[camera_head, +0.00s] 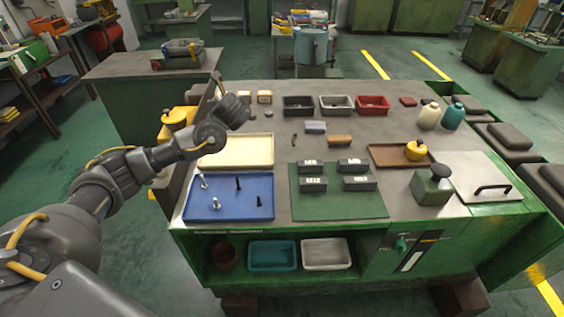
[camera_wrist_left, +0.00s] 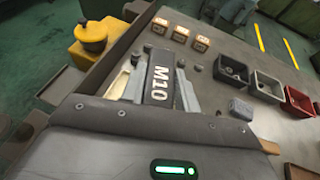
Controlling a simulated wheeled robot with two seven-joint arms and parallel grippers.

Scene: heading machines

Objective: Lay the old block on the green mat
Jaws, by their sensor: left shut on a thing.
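My left gripper (camera_head: 219,85) is above the back left of the workbench. In the left wrist view it is shut on a dark block marked M10 (camera_wrist_left: 160,78), held between its two grey fingers. In the head view the gripper and wrist mostly hide this block. The green mat (camera_head: 296,200) lies at the front middle of the bench. Several dark blocks (camera_head: 359,183) with white labels stand on the mat in two rows, near its back and middle. The front strip of the mat is bare. My right gripper is not in view.
A blue tray (camera_head: 225,210) with several bolts lies left of the mat, a cream tray (camera_head: 240,150) behind it. Small bins (camera_head: 335,104) stand farther back.

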